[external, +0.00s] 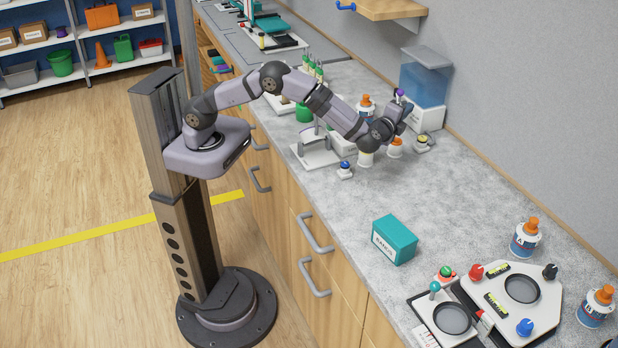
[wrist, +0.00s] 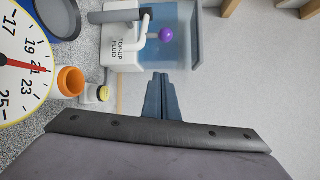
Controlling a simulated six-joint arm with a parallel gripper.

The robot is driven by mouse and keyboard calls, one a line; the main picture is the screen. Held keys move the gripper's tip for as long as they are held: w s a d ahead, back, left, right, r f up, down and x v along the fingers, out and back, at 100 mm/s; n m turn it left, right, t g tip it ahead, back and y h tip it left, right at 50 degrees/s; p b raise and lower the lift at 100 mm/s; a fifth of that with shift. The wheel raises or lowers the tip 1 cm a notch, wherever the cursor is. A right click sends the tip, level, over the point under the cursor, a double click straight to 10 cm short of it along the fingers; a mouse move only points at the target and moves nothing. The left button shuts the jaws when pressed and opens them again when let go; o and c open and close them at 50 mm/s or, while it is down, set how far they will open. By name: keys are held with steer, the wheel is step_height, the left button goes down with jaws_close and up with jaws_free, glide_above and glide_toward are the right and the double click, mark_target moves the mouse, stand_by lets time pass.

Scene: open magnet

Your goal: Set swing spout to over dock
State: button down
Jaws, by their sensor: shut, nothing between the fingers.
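A dispenser marked TOP-UP FLUID, with a blue tank (external: 424,82) and a white base (external: 430,117), stands against the wall. In the wrist view its white front (wrist: 119,42) carries a pale bent spout (wrist: 144,26) and a purple ball knob (wrist: 166,34). The purple knob also shows in the external view (external: 399,92), close by my gripper (external: 404,106). In the wrist view my gripper (wrist: 160,77) is shut and empty, its tips apart from the knob in the picture. I cannot tell which part is the dock.
An orange-capped bottle (wrist: 69,81) and a yellow-topped button unit (wrist: 104,93) stand near the dispenser. A dial (wrist: 22,68) fills the wrist view's left edge. A teal box (external: 394,240) and a white station (external: 522,314) stand nearer on the counter.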

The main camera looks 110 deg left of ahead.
mark_target(400, 98)
steer(key=s+a+p, duration=0.2)
steer(key=a+p, duration=0.3)
steer(key=a, duration=0.2)
steer(key=shift+r+p, duration=0.2)
steer(key=shift+p, duration=0.1)
steer(key=shift+f+b, duration=0.1)
steer(key=shift+b, duration=0.2)
stand_by(0.4)
steer(key=shift+s+d+f+b, duration=0.1)
steer(key=shift+s+d+b, duration=0.1)
steer(key=shift+s+b, duration=0.65)
steer(key=shift+w, duration=0.15)
steer(key=shift+d+b, duration=0.15)
steer(key=shift+b, duration=0.15)
